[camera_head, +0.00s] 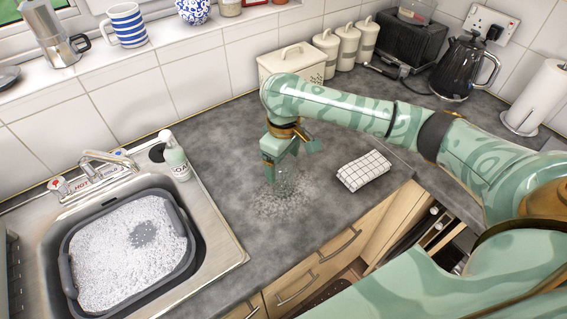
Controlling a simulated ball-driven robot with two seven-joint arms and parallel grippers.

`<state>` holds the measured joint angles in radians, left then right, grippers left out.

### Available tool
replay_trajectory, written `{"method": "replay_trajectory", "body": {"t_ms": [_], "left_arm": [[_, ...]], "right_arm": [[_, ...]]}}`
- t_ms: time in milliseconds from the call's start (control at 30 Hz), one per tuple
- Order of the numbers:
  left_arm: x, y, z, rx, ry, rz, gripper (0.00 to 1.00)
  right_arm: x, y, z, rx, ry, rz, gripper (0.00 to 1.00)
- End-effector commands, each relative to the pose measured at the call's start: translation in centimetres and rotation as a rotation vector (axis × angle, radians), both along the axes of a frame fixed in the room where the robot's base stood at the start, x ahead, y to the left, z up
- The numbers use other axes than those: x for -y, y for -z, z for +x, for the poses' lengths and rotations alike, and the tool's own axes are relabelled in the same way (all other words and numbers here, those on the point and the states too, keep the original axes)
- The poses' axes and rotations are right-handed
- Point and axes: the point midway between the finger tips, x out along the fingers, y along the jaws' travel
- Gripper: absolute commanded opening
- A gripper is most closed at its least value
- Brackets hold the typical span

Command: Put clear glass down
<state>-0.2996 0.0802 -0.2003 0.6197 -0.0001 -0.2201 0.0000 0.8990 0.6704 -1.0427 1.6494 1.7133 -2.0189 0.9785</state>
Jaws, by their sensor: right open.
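The clear glass (286,183) stands on the grey worktop (225,130), right of the sink, with a speckled wet or foamy patch around its base. My right gripper (279,173) is directly over the glass, pointing down, with its jaws open at the glass's upper part. The gripper body hides part of the glass, and I cannot tell whether the fingers touch it. My left gripper is not in view.
A sink holds a grey basin (187,262) of suds at the left, with a soap bottle (175,158) behind it. A folded checked cloth (363,170) lies right of the glass. A cream bread bin (292,65), canisters, toaster and black kettle (463,68) stand along the wall.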

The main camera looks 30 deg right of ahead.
Motion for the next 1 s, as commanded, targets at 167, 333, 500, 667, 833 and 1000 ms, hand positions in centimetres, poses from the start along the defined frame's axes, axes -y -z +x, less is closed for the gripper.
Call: {"method": "replay_trajectory", "body": {"t_ms": [167,333,500,667,833,1000], "left_arm": [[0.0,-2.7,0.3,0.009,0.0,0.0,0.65],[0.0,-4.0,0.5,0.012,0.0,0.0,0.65],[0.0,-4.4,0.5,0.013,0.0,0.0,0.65],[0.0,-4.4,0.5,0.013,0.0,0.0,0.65],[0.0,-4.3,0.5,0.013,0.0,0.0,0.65],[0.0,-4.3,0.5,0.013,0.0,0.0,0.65]], "right_arm": [[0.1,-5.2,0.1,0.005,0.0,-0.002,0.82],[0.0,-8.3,0.0,0.003,-0.001,-0.001,0.82],[0.0,-9.7,0.0,0.0,0.001,-0.001,0.82],[0.0,-9.8,-0.1,-0.001,0.001,0.0,0.82],[0.0,-9.7,-0.1,-0.001,0.001,0.0,0.82],[0.0,-9.7,-0.1,-0.001,0.0,0.0,0.82]]}}
